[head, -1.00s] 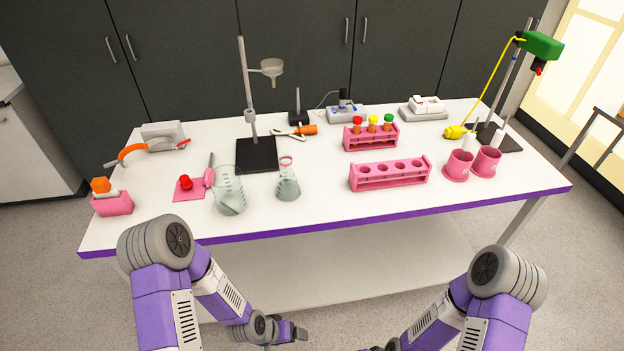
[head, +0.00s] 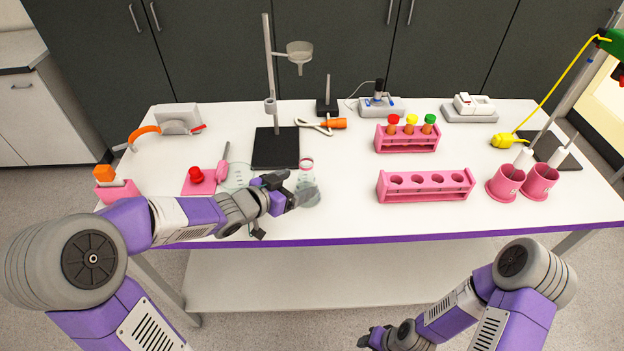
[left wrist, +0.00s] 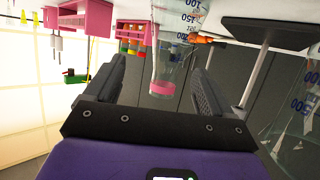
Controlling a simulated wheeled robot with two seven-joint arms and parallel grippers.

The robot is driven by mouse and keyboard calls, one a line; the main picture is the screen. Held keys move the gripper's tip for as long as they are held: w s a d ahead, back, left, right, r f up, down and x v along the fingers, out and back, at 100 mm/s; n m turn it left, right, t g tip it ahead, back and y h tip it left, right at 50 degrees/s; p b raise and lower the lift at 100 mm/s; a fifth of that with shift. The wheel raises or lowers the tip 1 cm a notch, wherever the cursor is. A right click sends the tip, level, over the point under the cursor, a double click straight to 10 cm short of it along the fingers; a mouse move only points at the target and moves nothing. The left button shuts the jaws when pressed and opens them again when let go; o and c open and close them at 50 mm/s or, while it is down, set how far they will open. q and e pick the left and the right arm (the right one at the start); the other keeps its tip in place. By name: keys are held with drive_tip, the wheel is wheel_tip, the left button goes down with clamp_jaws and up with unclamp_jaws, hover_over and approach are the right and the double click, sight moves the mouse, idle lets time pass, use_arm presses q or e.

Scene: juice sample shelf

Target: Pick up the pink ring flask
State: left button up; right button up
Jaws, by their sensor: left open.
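The pink ring flask (head: 309,188) is a clear conical flask with a pink ring at its neck. It stands upright near the table's front edge. My left gripper (head: 290,190) is beside it on its left, with the fingertips overlapping the flask in the head view. In the left wrist view, the flask (left wrist: 172,55) appears upside down between the two open fingers of my left gripper (left wrist: 153,85), with gaps on both sides. Nothing is gripped. My right gripper (head: 370,338) is low at the bottom of the head view, in front of the table, its jaw state unclear.
A clear beaker (head: 236,176) is partly hidden behind my left arm; it also shows in the left wrist view (left wrist: 300,100). A stand base (head: 275,150) is behind the flask. A pink rack (head: 425,187) is to the right, with bare table between.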

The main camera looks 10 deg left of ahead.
sight(303, 179)
use_arm(q)
drive_tip(key=shift+w+d+f+b, duration=0.1)
drive_tip(key=shift+w+f+b, duration=0.05)
drive_tip(key=shift+w, duration=0.4)
drive_tip(key=shift+w+d+f+b, duration=0.1)
drive_tip(key=shift+w+b, duration=0.05)
drive_tip(key=shift+w, duration=0.35)
drive_tip(key=shift+w+d+f+b, duration=0.25)
drive_tip(key=shift+w+d+b, duration=0.1)
drive_tip(key=shift+w+b, duration=0.1)
drive_tip(key=x, duration=0.1)
drive_tip(key=b+x, duration=0.1)
drive_tip(key=x, duration=0.1)
drive_tip(key=shift+w+a+f+b, duration=0.15)
drive_tip(key=shift+w+f+b, duration=0.15)
drive_tip(key=shift+w+f, duration=0.1)
drive_tip(key=shift+w+d+f, duration=0.1)
drive_tip(key=shift+w+d, duration=0.15)
drive_tip(key=shift+w, duration=0.2)
drive_tip(key=c, duration=1.2)
use_arm(e)
drive_tip(key=f, duration=0.3)
drive_tip(key=shift+w+f, duration=0.35)
drive_tip(key=shift+f, duration=0.05)
use_arm(q)
drive_tip(key=shift+r, duration=0.2)
use_arm(e)
drive_tip(key=shift+r, duration=0.1)
